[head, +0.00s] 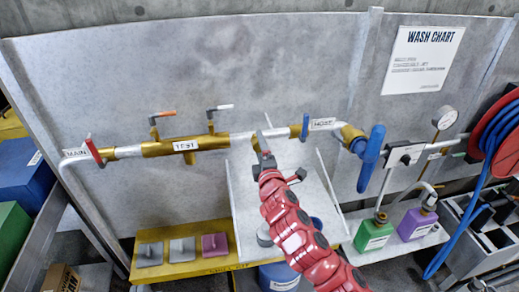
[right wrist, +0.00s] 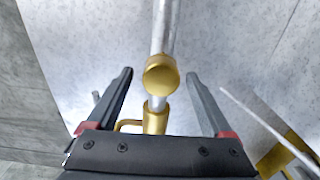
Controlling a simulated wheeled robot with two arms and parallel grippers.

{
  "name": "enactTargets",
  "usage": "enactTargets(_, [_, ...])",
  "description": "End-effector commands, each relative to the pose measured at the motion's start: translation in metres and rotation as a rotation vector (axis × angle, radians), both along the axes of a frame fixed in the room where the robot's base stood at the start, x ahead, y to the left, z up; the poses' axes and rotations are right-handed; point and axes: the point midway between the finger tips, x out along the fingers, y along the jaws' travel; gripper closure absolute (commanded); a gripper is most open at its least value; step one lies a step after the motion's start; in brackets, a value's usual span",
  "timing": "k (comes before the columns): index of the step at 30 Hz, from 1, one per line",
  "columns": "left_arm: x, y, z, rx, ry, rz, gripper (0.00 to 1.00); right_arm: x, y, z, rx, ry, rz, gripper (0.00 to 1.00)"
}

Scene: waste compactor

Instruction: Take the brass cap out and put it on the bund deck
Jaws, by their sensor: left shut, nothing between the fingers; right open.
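The brass cap (right wrist: 161,73) is a round gold piece, centred between the fingers in the right wrist view, in front of a silver pipe. In the head view I cannot make it out; my gripper covers that stretch of pipe. My right gripper (head: 263,143) is at the pipe run, just right of the brass TEST section (head: 171,148). In the right wrist view its fingers (right wrist: 160,78) are open, one on each side of the cap with gaps. A yellow deck (head: 190,269) stands low at the wall; its label is too small to read. My left gripper is out of view.
Grey and pink blocks stand on the yellow deck. A pale tray (head: 246,190) lies under my right arm. Valve levers, a blue handle (head: 371,158), and green (head: 375,231) and purple (head: 417,224) bottles are around. A hose reel (head: 497,130) is at right.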

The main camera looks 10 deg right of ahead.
Motion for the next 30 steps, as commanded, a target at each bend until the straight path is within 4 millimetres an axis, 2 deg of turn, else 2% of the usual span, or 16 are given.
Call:
enactTargets(1, [0.0, 0.0, -0.008, 0.0, 0.0, 0.0, 1.0, 0.0, -0.001, -0.002, 0.065, -0.004, -0.001, 0.15])
enactTargets(7, [0.0, 0.0, -0.016, 0.0, 0.0, 0.0, 1.0, 0.001, -0.002, -0.004, 0.218, 0.001, -0.003, 0.15])
enactTargets(13, [0.0, 0.0, -0.04, 0.0, 0.0, 0.0, 1.0, 0.0, -0.001, -0.004, 0.509, -0.005, 0.001, 0.15])
enactTargets(20, [0.0, 0.0, -0.049, 0.0, 0.0, 0.0, 1.0, 0.0, -0.001, -0.003, 0.636, -0.002, -0.001, 0.15])
enactTargets(27, [0.0, 0.0, -0.082, 0.0, 0.0, 0.0, 1.0, 0.001, -0.002, -0.007, 0.915, -0.001, -0.001, 0.15])
enactTargets(30, [0.0, 0.0, -0.089, 0.0, 0.0, 0.0, 1.0, 0.0, -0.001, -0.004, 1.004, -0.004, 0.003, 0.15])
